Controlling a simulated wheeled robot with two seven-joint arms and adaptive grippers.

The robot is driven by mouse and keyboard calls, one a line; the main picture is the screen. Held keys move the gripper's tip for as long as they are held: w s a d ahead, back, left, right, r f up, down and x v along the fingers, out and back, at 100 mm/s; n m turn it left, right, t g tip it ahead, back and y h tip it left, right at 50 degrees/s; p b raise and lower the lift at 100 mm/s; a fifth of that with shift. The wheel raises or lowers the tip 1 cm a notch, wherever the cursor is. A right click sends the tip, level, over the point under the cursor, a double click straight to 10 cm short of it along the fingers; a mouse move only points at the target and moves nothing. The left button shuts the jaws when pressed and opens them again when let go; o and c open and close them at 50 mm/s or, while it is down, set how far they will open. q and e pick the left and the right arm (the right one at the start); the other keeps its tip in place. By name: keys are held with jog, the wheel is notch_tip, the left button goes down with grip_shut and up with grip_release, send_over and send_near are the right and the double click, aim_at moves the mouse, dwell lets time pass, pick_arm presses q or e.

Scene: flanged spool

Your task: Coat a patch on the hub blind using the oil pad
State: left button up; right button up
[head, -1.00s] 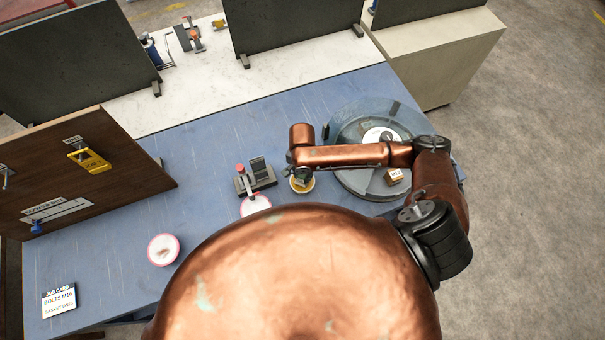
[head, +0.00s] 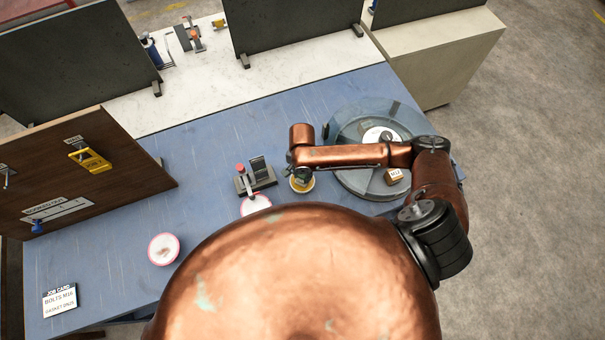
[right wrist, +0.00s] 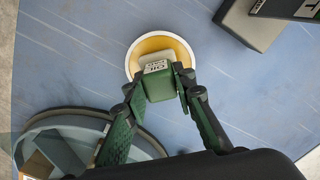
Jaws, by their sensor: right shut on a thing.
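My right gripper (right wrist: 156,86) is shut on a green block with a printed label, which looks like the oil pad (right wrist: 158,92). In the right wrist view, the block covers the near edge of a round dish (right wrist: 160,44) with a yellow inside and pale rim. I cannot tell whether the pad touches it. In the head view, the right gripper (head: 302,174) points down at this dish (head: 303,187) and partly hides it. The flanged spool (head: 355,122) lies right of it, its pale hub (head: 376,134) partly behind my forearm. My left gripper is not in view.
A small box (head: 394,177) rests on the spool. A dark fixture with a red knob (head: 255,178) stands left of the dish. Two pink-rimmed dishes (head: 163,249) (head: 256,204) and a job card (head: 60,300) lie on the blue table. A brown board (head: 75,185) stands at left.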

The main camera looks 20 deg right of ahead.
aim_at(302, 174)
jog(key=shift+s+f+p, duration=0.1)
jog(key=shift+f+p, duration=0.05)
jog(key=shift+p, duration=0.35)
dwell(1.8)
notch_tip(302, 174, up, 7)
jog(key=p, duration=0.9)
jog(key=shift+p, duration=0.3)
dwell(0.6)
